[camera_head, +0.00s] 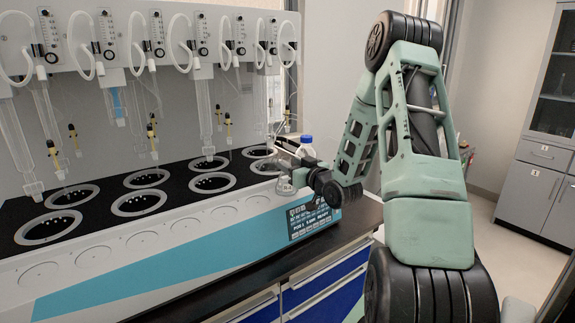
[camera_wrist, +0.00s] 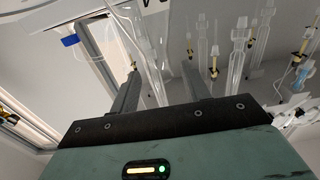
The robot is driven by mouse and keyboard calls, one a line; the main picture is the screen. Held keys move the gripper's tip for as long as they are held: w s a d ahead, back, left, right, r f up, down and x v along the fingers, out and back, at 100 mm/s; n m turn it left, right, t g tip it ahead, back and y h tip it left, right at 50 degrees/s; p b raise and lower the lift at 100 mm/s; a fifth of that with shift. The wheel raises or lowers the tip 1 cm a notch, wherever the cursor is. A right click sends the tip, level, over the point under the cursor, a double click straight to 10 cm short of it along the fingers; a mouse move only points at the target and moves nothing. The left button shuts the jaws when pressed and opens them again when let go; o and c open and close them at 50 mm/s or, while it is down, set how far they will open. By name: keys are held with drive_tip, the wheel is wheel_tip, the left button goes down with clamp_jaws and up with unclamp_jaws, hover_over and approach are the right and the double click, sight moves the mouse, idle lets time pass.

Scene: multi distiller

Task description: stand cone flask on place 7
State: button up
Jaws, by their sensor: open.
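The distiller (camera_head: 150,250) has two rows of ringed round places in its black top. My gripper (camera_head: 293,165) is at its right end, above the control screen. A small clear glass vessel (camera_head: 286,187), which looks like the cone flask, shows just below the gripper. In the wrist view my gripper (camera_wrist: 160,72) has its two grey fingers apart. Clear glass (camera_wrist: 150,45) shows between and beyond them, but its outline is faint. I cannot tell whether it touches a finger. No place number is readable.
A blue-capped bottle (camera_head: 306,147) stands behind my gripper; its blue cap (camera_wrist: 70,41) shows in the wrist view. Glass tubes (camera_head: 205,115) and yellow-tipped taps hang above the places. Grey cabinets (camera_head: 540,180) stand at the right, with open floor before them.

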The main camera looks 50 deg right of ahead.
drive_tip(key=v, duration=0.9)
drive_tip(key=w+a+f+n+g+y, duration=0.1)
drive_tip(key=w+a+g+y, duration=0.15)
drive_tip(key=a, duration=0.35)
drive_tip(key=w+a+f+n+g+y, duration=0.1)
drive_tip(key=w+a+n, duration=0.1)
drive_tip(key=w+a, duration=0.3)
drive_tip(key=s+a+f+n+g+y, duration=0.15)
drive_tip(key=a+g, duration=0.35)
drive_tip(key=a, duration=1)
drive_tip(key=s+a+n+g, duration=0.2)
drive_tip(key=s+a, duration=0.2)
drive_tip(key=a, duration=0.3)
drive_tip(key=s+a+n+g, duration=0.1)
drive_tip(key=s+a+g, duration=0.2)
drive_tip(key=s+a, duration=0.25)
drive_tip(key=s+a+n+g, duration=0.1)
drive_tip(key=s+a, duration=0.3)
drive_tip(key=s, duration=0.4)
drive_tip(key=s+a+r+n+g, duration=0.1)
drive_tip(key=s+a+g, duration=0.2)
drive_tip(key=s, duration=0.4)
drive_tip(key=shift+s+a+r+n, duration=0.3)
drive_tip(key=shift+s+a+n, duration=0.05)
drive_tip(key=shift+a, duration=0.05)
